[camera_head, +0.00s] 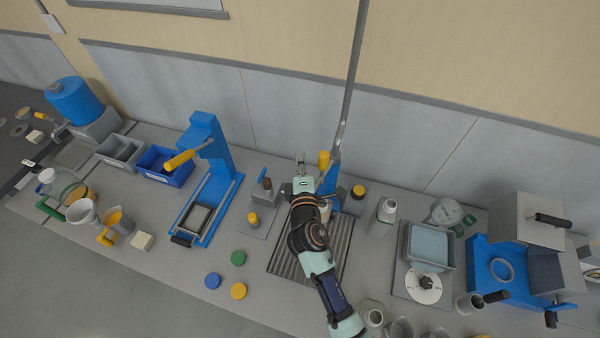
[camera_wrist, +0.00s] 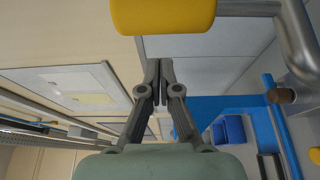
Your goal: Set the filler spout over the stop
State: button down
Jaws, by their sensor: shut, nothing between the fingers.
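The filler has a long grey pipe (camera_head: 351,80) running down to a blue stand (camera_head: 329,180), with a yellow grip (camera_head: 323,160) beside it. My gripper (camera_head: 300,157) is just left of the yellow grip, shut and empty. In the wrist view the yellow grip (camera_wrist: 162,15) is in front of my closed fingertips (camera_wrist: 160,66), with no clear contact. A bent grey tube (camera_wrist: 302,40) joins the grip at the right. My arm hides part of the stand.
A ribbed grey tray (camera_head: 340,255) lies under my arm. A blue press (camera_head: 205,140) with a yellow handle stands left. Coloured discs (camera_head: 238,257) lie in front.

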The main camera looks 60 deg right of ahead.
aim_at(321, 164)
jog(key=shift+s+d+f+p, duration=0.15)
jog(key=shift+s+p, duration=0.3)
jog(key=shift+s, duration=1.45)
jog(key=shift+s+p, duration=0.8)
jog(key=shift+s, duration=0.55)
jog(key=shift+w, duration=0.1)
